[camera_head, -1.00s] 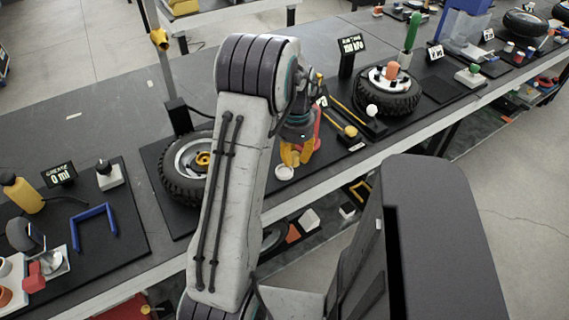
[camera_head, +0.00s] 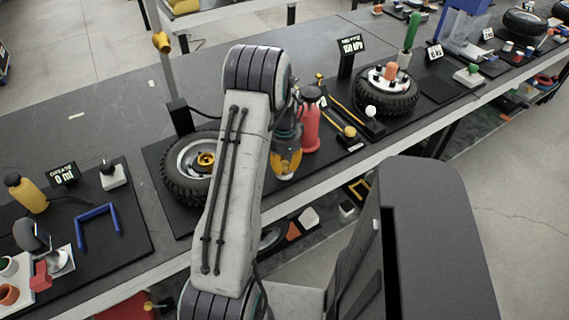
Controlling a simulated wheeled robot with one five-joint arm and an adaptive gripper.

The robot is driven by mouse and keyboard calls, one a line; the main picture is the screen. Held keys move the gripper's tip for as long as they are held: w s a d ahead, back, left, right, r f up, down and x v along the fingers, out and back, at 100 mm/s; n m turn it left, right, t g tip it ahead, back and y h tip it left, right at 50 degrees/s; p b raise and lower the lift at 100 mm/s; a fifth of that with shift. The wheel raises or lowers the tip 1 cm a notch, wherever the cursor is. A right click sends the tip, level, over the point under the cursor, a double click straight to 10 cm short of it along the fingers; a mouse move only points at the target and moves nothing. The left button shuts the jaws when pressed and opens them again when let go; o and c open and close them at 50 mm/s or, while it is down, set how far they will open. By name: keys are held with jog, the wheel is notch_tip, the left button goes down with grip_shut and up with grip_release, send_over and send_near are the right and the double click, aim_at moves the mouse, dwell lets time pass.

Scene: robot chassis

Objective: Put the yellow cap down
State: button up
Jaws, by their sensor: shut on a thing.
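My gripper (camera_head: 287,163) has yellow fingers and hangs at the front part of the bench, right of the left tyre and just left of a red bottle (camera_head: 309,128). It is shut on the yellow cap, which I cannot tell apart from the yellow fingers; they hide most of it. A small white round piece (camera_head: 285,178) shows just under the fingertips. I cannot tell whether the cap touches the surface below.
Another tyre (camera_head: 388,101), a white ball (camera_head: 371,111) and yellow-ended tools (camera_head: 350,131) lie to the right. The bench's front edge (camera_head: 330,170) is close by.

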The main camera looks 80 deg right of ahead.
jog(key=shift+f, duration=0.1)
jog(key=shift+f+b, duration=0.2)
jog(key=shift+b, duration=0.15)
jog(key=o, duration=0.7)
